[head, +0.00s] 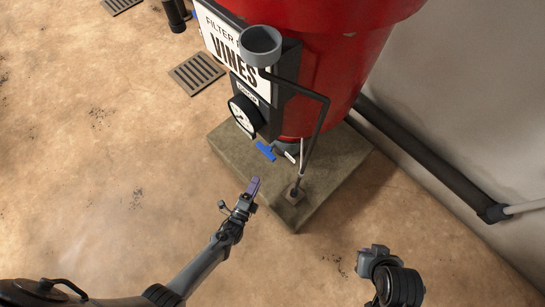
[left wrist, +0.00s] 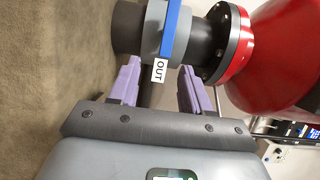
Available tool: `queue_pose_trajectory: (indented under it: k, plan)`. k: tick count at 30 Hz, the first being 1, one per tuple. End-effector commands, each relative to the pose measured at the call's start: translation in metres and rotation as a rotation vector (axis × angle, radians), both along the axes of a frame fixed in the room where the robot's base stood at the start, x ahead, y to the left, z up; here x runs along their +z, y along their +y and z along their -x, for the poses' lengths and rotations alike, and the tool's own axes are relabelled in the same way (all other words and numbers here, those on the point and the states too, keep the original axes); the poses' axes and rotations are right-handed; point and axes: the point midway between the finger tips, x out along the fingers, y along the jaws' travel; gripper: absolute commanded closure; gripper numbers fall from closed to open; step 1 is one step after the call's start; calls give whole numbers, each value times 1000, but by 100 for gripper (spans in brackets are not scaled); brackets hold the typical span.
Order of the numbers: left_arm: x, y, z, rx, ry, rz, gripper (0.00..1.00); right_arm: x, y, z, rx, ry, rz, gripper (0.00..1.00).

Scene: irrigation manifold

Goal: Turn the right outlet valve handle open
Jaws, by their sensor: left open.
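A blue valve handle (head: 265,151) sits low on the front of the red tank, below the gauge. In the left wrist view the blue handle (left wrist: 172,30) runs across a grey pipe fitting (left wrist: 205,42), with a white OUT label (left wrist: 159,70) at its near end. My left gripper (head: 254,187) is open and empty, short of the handle in the head view. In the left wrist view its purple fingers (left wrist: 160,88) stand apart, with the label seen between them. My right gripper (head: 374,256) is at lower right, away from the tank; its jaws are unclear.
The red tank (head: 335,65) stands on a concrete plinth (head: 335,178). A VINES sign (head: 238,55), a round gauge (head: 243,114) and a bent black pipe (head: 322,125) with a grey cup (head: 260,46) are close to the handle. A dark pipe (head: 430,158) runs along the wall. Floor in front is clear.

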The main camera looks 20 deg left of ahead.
Motion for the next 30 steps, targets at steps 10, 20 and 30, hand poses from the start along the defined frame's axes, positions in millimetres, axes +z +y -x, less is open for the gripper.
queue_pose_trajectory:
  k: [10,20,30]
  plan:
    - [7,-4,-45,2,-22,3,52,-16,7,0,-4,0,-20,100]
    - [7,-9,-97,1,-22,3,52,-42,1,0,0,2,-4,100]
    - [9,-11,-119,1,-18,2,52,-51,1,0,4,2,-2,100]
